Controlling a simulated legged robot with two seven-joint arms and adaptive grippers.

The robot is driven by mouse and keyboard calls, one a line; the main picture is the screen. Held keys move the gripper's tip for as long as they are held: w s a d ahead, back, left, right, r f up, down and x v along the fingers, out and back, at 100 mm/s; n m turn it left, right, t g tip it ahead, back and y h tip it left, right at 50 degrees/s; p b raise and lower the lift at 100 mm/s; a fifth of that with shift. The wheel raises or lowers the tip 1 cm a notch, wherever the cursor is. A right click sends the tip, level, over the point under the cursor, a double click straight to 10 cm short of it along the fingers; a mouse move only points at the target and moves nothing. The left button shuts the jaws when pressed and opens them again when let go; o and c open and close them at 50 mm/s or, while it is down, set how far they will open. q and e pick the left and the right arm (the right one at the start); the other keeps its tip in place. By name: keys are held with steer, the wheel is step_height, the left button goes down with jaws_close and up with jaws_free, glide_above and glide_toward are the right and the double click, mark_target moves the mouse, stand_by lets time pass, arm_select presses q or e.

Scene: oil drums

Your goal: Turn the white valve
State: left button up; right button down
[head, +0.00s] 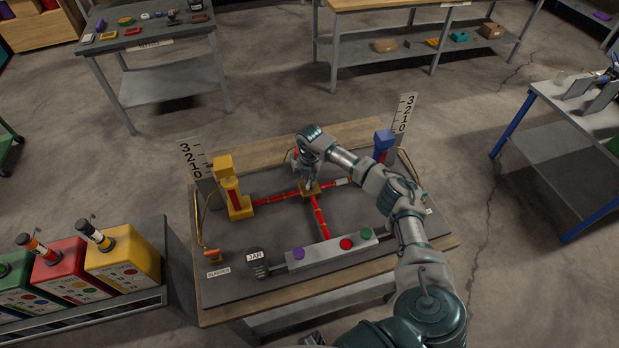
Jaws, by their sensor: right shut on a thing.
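My right arm reaches in from the lower right. My right gripper (309,183) points down over this junction and is shut on what seems to be the white valve there. The gripper and wrist hide nearly all of the valve, so its angle cannot be told. My left gripper is not in view.
A yellow tower (236,195) stands left and a blue-topped one (384,142) behind right. Coloured oil cans (122,258) stand at left.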

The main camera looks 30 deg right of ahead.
mark_target(309, 181)
steer(key=shift+s+f+m+p, duration=0.25)
steer(key=shift+m+p, duration=0.15)
steer(key=shift+m, duration=0.4)
steer(key=shift+a, duration=0.1)
steer(key=c, duration=1.2)
jaws_free()
steer(key=shift+w, duration=0.1)
steer(key=shift+r, duration=0.1)
steer(key=shift+w, duration=0.15)
steer(key=shift+r, duration=0.15)
step_height(309, 181, up, 12)
steer(key=shift+f, duration=0.2)
